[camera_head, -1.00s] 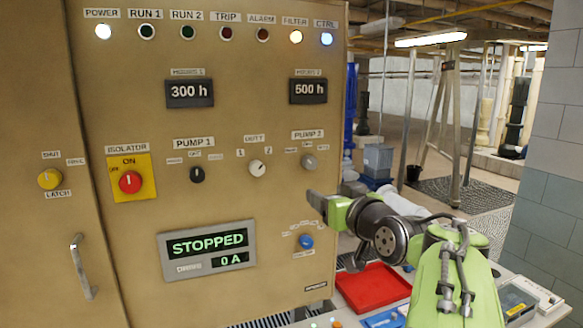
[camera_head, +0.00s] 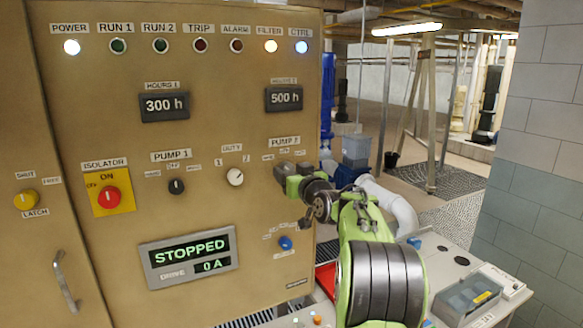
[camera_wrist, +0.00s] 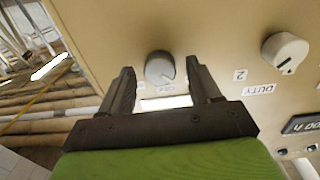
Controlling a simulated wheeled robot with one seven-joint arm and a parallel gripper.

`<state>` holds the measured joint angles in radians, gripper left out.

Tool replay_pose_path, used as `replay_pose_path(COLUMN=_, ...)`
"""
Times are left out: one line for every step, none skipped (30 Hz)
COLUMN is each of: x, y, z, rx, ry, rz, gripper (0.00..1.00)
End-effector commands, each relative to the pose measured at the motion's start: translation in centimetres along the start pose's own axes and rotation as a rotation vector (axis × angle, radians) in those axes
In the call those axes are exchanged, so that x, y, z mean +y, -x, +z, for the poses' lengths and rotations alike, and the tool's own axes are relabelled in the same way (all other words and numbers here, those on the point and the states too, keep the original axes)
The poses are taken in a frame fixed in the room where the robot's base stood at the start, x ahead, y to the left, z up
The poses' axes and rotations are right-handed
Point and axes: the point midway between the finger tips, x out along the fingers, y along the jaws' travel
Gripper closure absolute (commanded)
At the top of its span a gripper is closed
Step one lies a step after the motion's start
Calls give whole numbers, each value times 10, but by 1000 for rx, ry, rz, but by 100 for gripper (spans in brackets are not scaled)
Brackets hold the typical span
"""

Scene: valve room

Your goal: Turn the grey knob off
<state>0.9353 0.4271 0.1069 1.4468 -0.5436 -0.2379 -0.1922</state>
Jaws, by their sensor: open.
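The grey knob (camera_wrist: 159,66) is the PUMP 2 selector on the tan panel (camera_head: 205,50). In the wrist view it sits between the two dark fingers of my gripper (camera_wrist: 160,72), which are open with a gap on each side. I cannot tell whether the fingertips reach around it or stop short of the panel. Its pointer setting is unclear, and its small labels are partly hidden or too blurred to read.
The white DUTY knob (camera_head: 235,176) is to the left of my gripper. The black PUMP 1 knob (camera_head: 176,186) and red isolator (camera_head: 109,197) are farther left. A blue knob (camera_head: 285,242) is below. The display (camera_head: 190,255) reads STOPPED. A bench (camera_head: 450,262) stands right.

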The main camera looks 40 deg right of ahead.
Motion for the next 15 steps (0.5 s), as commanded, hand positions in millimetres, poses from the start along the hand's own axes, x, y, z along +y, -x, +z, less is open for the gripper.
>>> replay_pose_path(x=0, y=-1, z=1, rx=0, ry=0, rz=0, gripper=37)
replay_pose_path(x=0, y=-1, z=1, rx=0, ry=0, rz=0, gripper=37)
replay_pose_path(x=0, y=0, z=1, rx=0, ry=0, rz=0, gripper=37)
replay_pose_path(x=0, y=0, z=2, rx=0, ry=0, rz=0, gripper=37)
replay_pose_path(x=0, y=0, z=2, rx=-1, ry=0, rz=0, gripper=37)
replay_pose_path(x=0, y=0, z=2, rx=-1, ry=0, rz=0, gripper=39)
replay_pose_path(x=0, y=0, z=2, rx=-1, ry=0, rz=0, gripper=43)
replay_pose_path(x=0, y=0, z=2, rx=-1, ry=0, rz=0, gripper=48)
replay_pose_path(x=0, y=0, z=2, rx=-1, ry=0, rz=0, gripper=54)
replay_pose_path(x=0, y=0, z=2, rx=-1, ry=0, rz=0, gripper=59)
replay_pose_path(x=0, y=0, z=2, rx=-1, ry=0, rz=0, gripper=63)
replay_pose_path(x=0, y=0, z=2, rx=-1, ry=0, rz=0, gripper=69)
replay_pose_path(x=0, y=0, z=2, rx=-1, ry=0, rz=0, gripper=74)
replay_pose_path(x=0, y=0, z=2, rx=-1, ry=0, rz=0, gripper=79)
replay_pose_path(x=0, y=0, z=2, rx=-1, ry=0, rz=0, gripper=85)
